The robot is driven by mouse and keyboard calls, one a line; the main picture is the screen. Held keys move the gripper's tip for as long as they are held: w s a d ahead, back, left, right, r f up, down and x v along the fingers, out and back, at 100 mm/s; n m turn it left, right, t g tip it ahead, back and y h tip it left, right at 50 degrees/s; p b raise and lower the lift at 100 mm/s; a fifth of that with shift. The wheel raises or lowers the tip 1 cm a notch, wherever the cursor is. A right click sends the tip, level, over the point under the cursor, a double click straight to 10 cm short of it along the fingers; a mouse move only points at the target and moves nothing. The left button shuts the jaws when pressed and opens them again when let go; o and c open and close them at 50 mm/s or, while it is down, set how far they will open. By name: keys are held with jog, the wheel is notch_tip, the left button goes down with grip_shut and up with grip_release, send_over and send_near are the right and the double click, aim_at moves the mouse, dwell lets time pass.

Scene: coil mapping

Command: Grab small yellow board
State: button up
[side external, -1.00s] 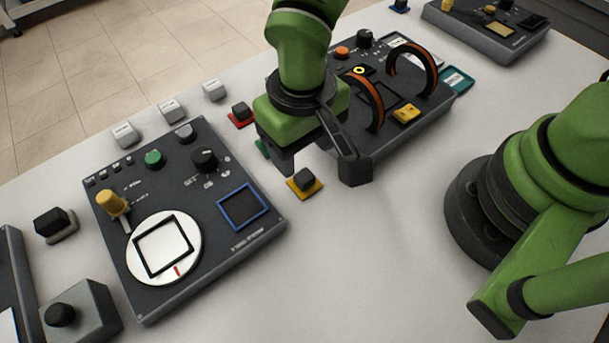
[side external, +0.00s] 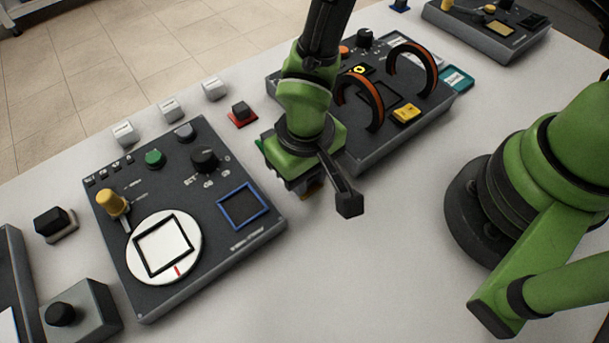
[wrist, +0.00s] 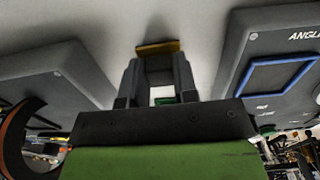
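The small yellow board is mostly hidden under my gripper (side external: 298,188) in the side view; only a sliver of the yellow board (side external: 314,190) shows there, on the white table. In the wrist view its yellow edge (wrist: 158,47) lies at the tips of my gripper (wrist: 158,66). The fingers are apart, down around the board's dark block, which is barely visible between them. I cannot tell whether they press on it.
A dark panel (side external: 262,238) with a blue square frame (side external: 242,206) lies left of my gripper. Another panel (side external: 365,160) with two upright coils (side external: 375,110) stands behind right. A red board (side external: 242,119) sits behind. The front table is clear.

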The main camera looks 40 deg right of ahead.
jog(key=shift+c, duration=0.6)
